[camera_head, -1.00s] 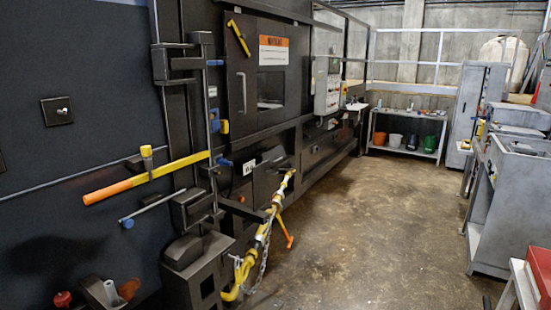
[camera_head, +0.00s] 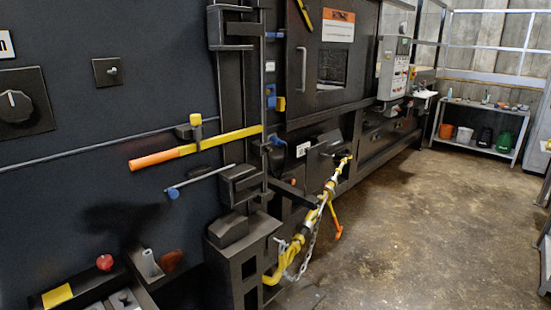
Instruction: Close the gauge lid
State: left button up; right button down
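I cannot make out a gauge or a gauge lid for certain in the head view. The dark compactor (camera_head: 130,75) fills the left and middle of the view. Its hatch door (camera_head: 350,95) has a grey handle (camera_head: 302,70) and an orange-and-white warning label (camera_head: 339,26), and looks shut. A grey control panel (camera_head: 394,68) is mounted to the right of the door. Neither of my grippers is in view.
A long yellow bar with an orange grip (camera_head: 195,148) sticks out from the compactor. A yellow ratchet with a chain (camera_head: 303,238) hangs lower. A round knob (camera_head: 15,103) sits at far left. A shelf with buckets (camera_head: 480,128) stands at the back. The concrete floor (camera_head: 420,220) is clear.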

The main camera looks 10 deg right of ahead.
aim_at(334, 137)
jog(key=i+l+z, duration=0.3)
jog(key=z, duration=0.2)
jog(key=i+l+z, duration=0.1)
jog(key=i+z, duration=0.85)
jog(key=i+j, duration=0.05)
